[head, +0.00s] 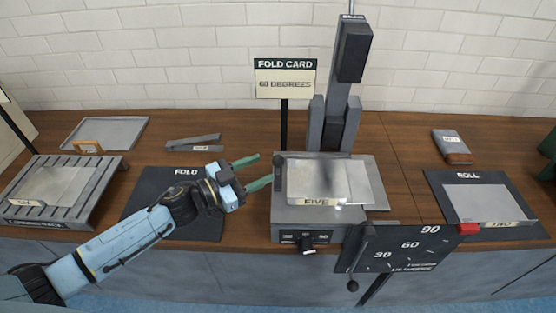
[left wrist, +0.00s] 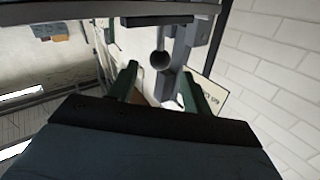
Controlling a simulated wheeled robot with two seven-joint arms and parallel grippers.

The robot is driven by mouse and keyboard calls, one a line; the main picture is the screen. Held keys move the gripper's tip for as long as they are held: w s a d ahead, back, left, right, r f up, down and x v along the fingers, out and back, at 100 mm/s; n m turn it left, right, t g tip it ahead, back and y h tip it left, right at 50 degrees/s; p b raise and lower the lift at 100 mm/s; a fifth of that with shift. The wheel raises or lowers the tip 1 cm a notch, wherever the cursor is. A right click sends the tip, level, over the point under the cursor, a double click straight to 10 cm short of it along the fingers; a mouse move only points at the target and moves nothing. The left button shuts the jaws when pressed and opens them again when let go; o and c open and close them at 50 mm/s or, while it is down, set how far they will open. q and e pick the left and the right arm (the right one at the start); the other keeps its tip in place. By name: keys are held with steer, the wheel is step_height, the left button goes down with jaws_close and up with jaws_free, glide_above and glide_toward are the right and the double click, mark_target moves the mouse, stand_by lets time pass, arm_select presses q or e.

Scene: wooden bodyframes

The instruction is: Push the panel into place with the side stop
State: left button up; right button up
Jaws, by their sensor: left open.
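The panel, a pale metal sheet labelled FIVE (head: 335,180), lies flat on the bed of the grey folding machine (head: 290,222). A dark upright piece (head: 279,172), perhaps the side stop, stands at the bed's left edge. My left gripper (head: 263,170) is open and empty just left of this piece, fingers pointing right towards it. In the left wrist view, a dark ball knob (left wrist: 161,60) shows beyond and between the open fingers (left wrist: 158,90); I cannot tell whether they touch it. My right gripper is not in view.
A dark angle plate (head: 410,248) with a red pointer stands at the machine's front right. A tall grey column (head: 345,90) and a FOLD CARD sign (head: 285,78) rise behind. A FOLD mat (head: 150,205) is left, a ROLL mat (head: 445,190) right. Bare wood lies between machine and ROLL mat.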

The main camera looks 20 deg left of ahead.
mark_target(278, 161)
arm_select(q)
steer(key=x, duration=0.6)
steer(key=shift+w+d, duration=0.1)
jaws_close()
